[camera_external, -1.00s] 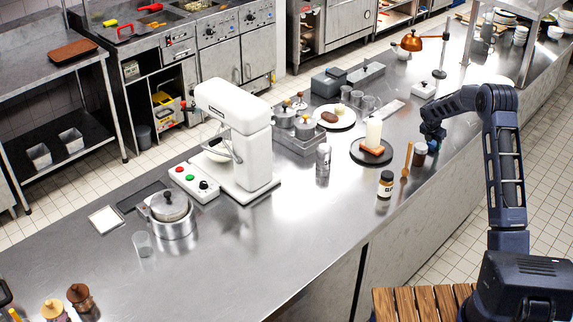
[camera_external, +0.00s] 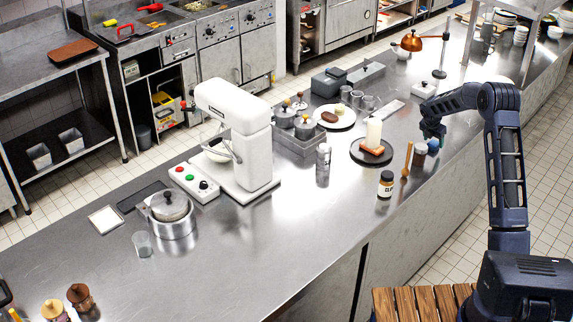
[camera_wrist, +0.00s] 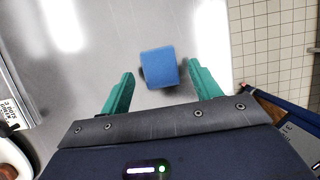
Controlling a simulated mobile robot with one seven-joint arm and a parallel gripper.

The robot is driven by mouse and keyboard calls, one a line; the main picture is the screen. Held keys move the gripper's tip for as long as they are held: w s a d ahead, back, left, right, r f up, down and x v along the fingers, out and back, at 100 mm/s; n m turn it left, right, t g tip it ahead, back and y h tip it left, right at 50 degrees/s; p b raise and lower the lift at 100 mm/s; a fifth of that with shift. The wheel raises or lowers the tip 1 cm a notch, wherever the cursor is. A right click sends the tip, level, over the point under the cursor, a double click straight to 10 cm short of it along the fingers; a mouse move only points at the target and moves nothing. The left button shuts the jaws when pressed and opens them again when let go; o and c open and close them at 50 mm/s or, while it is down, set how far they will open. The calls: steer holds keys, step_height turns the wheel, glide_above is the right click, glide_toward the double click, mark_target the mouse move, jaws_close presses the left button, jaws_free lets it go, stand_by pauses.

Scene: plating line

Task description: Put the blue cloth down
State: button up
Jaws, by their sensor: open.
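The blue cloth (camera_wrist: 159,68) shows in the wrist view as a small folded blue block over the grey steel counter (camera_wrist: 85,60). It is between and slightly beyond my two green fingertips, with a visible gap on each side. My gripper (camera_wrist: 160,82) is open and the fingers do not appear to touch the cloth. In the external view my gripper (camera_external: 435,134) is low over the right edge of the counter, close to a small jar (camera_external: 419,159). The cloth is hard to separate from the gripper there.
A wooden spoon (camera_external: 407,160) and a labelled jar (camera_external: 386,184) stand left of my gripper. The tiled floor (camera_wrist: 270,45) lies beyond the counter edge.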

steer(key=s+r+m, duration=0.3)
steer(key=s+r, duration=0.5)
steer(key=r, duration=0.3)
steer(key=s+r+m, duration=0.4)
steer(key=s+r, duration=0.4)
steer(key=r, duration=0.3)
steer(key=s+r+m, duration=0.3)
steer(key=s+r, duration=0.1)
steer(key=s, duration=0.4)
steer(key=s+r+m, duration=0.4)
steer(key=s, duration=0.4)
steer(key=s+f+m+y, duration=0.1)
steer(key=s+m, duration=0.5)
steer(key=s, duration=0.8)
steer(key=s+d+f+m+t+y, duration=0.1)
steer(key=s+m, duration=0.6)
steer(key=s, duration=0.8)
steer(key=shift+s+f+y, duration=0.3)
steer(key=shift+f+y, duration=0.3)
steer(key=shift+f, duration=0.05)
